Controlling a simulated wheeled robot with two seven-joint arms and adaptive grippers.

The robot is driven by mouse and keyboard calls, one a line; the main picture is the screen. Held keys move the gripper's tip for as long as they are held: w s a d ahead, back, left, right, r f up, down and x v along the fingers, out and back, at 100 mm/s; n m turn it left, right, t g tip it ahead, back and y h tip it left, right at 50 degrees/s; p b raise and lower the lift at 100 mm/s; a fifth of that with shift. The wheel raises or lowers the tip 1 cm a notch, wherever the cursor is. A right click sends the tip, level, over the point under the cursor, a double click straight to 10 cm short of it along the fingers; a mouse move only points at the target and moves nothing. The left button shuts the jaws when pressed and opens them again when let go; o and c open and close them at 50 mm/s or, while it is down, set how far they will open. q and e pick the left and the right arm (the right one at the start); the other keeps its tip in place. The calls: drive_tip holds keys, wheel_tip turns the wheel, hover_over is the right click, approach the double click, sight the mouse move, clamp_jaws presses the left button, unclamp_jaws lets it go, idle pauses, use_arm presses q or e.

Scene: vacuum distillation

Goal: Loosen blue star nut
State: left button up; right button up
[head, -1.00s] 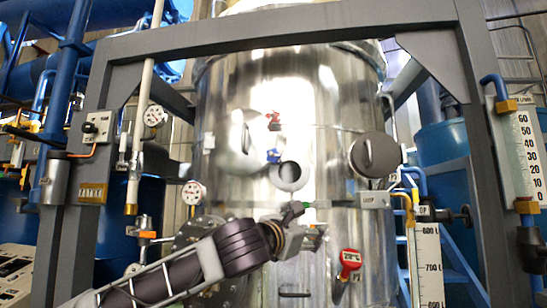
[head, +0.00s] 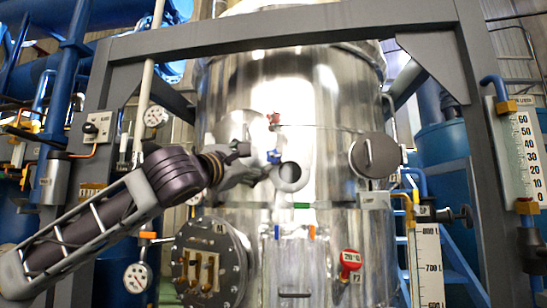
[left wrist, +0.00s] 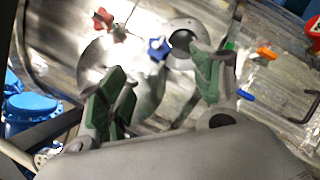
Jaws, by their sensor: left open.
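The blue star nut (head: 273,157) is on the front of the shiny steel vessel (head: 330,100), just left of a round port. It also shows in the left wrist view (left wrist: 158,48), beyond the fingertips and between them. My left gripper (head: 250,164) is just left of the nut in the head view. In the left wrist view my left gripper (left wrist: 165,82) has its green-padded fingers wide apart, with nothing between them. The nut appears clear of the fingers. My right gripper is not in view.
A red star nut (head: 274,119) is above the blue one. The round port (head: 289,174) stands out close to its right. A round handled cover (head: 375,155) is farther right. A flanged plate with brass parts (head: 210,262) is below my left arm. The grey frame (head: 480,150) borders the vessel.

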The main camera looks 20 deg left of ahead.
sight(271, 157)
use_arm(q)
drive_tip(key=shift+w+r, duration=0.1)
drive_tip(key=shift+r, duration=0.05)
idle(0.3)
drive_tip(key=shift+p+x, duration=1.2)
drive_tip(key=shift+x, duration=5.65)
drive_tip(key=shift+a, duration=0.1)
drive_tip(key=c, duration=1.1)
